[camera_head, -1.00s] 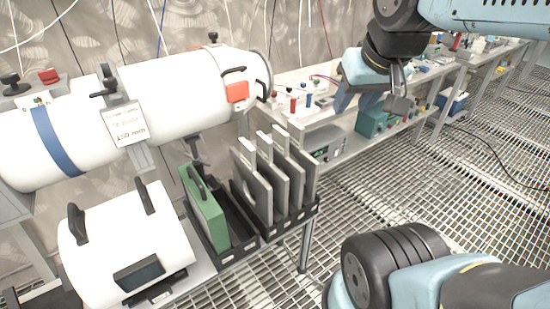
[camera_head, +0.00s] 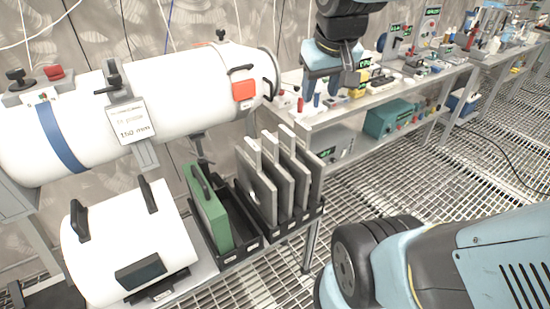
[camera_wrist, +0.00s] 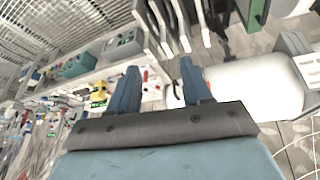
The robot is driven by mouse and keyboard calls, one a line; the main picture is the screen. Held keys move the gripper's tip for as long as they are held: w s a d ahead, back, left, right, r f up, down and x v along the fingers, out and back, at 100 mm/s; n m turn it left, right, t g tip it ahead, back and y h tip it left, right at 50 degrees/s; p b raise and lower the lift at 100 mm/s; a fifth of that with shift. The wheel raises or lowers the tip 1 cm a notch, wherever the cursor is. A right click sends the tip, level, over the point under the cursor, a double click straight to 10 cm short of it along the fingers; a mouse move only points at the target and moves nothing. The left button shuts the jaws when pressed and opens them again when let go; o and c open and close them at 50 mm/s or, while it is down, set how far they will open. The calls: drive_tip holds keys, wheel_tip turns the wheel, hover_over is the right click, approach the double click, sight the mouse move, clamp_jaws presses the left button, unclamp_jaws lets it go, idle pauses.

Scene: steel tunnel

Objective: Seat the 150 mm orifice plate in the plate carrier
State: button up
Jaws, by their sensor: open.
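Several grey plates with upright handle tabs (camera_head: 262,188) stand side by side in a black rack (camera_head: 290,226). I cannot read a size on any of them, so I cannot tell which is the 150 mm one. The white pipe body (camera_head: 185,92) behind carries a tag (camera_head: 131,122) reading 150 mm. I cannot make out the plate carrier for certain. My gripper (camera_head: 328,98) is open and empty, above and right of the plates, over the bench edge. In the wrist view my gripper (camera_wrist: 160,70) points toward the grey plates (camera_wrist: 166,28) at the top.
A green plate (camera_head: 207,208) with a black handle stands in a black holder left of the grey plates. A white cover (camera_head: 126,245) with black handles lies front left. A bench (camera_head: 375,100) with small instruments runs along the back right. Grating floor (camera_head: 375,185) is open at right.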

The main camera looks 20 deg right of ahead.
drive_tip(key=w+f+n+g, duration=0.1)
drive_tip(key=w+f, duration=0.2)
drive_tip(key=w, duration=0.2)
drive_tip(key=w+f+g, duration=0.1)
drive_tip(key=w+f, duration=0.2)
drive_tip(key=w, duration=0.2)
drive_tip(key=n+g+y, duration=0.1)
drive_tip(key=n, duration=0.1)
approach(286, 138)
drive_tip(key=f, duration=0.2)
drive_tip(key=w+f, duration=0.1)
drive_tip(key=f, duration=0.3)
drive_tip(key=shift+w, duration=0.3)
drive_tip(key=shift+w+d+f, duration=0.1)
drive_tip(key=shift+w+f, duration=0.1)
drive_tip(key=shift+f, duration=0.4)
drive_tip(key=shift+w+f, duration=0.2)
drive_tip(key=shift+f, duration=0.45)
drive_tip(key=shift+w+d+f, duration=0.1)
drive_tip(key=shift+w+f, duration=0.15)
drive_tip(key=shift+f, duration=0.35)
drive_tip(key=shift+w+f, duration=0.1)
drive_tip(key=shift+f, duration=0.6)
clamp_jaws()
